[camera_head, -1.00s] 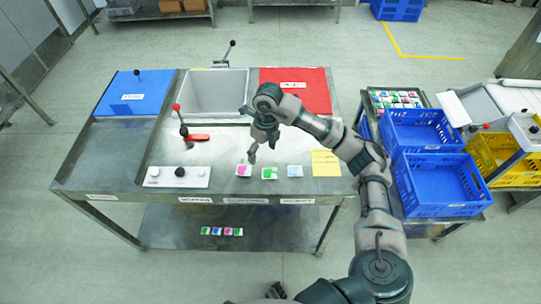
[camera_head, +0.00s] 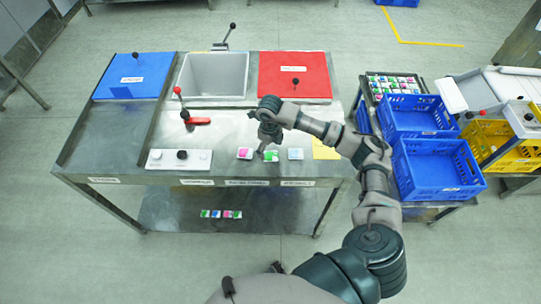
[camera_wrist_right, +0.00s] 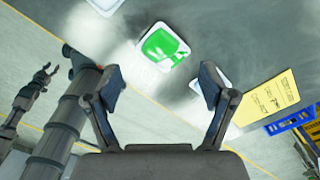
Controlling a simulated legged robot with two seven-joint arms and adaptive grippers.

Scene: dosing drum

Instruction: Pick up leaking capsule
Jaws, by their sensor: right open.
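Three small white-rimmed capsules lie in a row at the table's front: a pink one (camera_head: 245,153), a green one (camera_head: 272,156) and a pale blue one (camera_head: 295,154). My right gripper (camera_head: 264,150) is open and empty above the table, close to the green capsule. In the wrist view the green capsule (camera_wrist_right: 164,46) lies beyond the gap between the parted fingers (camera_wrist_right: 160,82), touching neither. Its green content looks uneven with a pale streak; I cannot tell whether it leaks. A white capsule edge shows beside the right finger. My left gripper (camera_wrist_right: 42,82) is small at the wrist view's left.
A yellow note (camera_head: 325,149) lies right of the capsules. A white panel with knobs (camera_head: 180,160) and a red-handled lever (camera_head: 198,121) are to the left. Behind are a blue plate (camera_head: 135,77), grey bin (camera_head: 214,76) and red plate (camera_head: 294,77). Blue crates (camera_head: 437,168) stand right.

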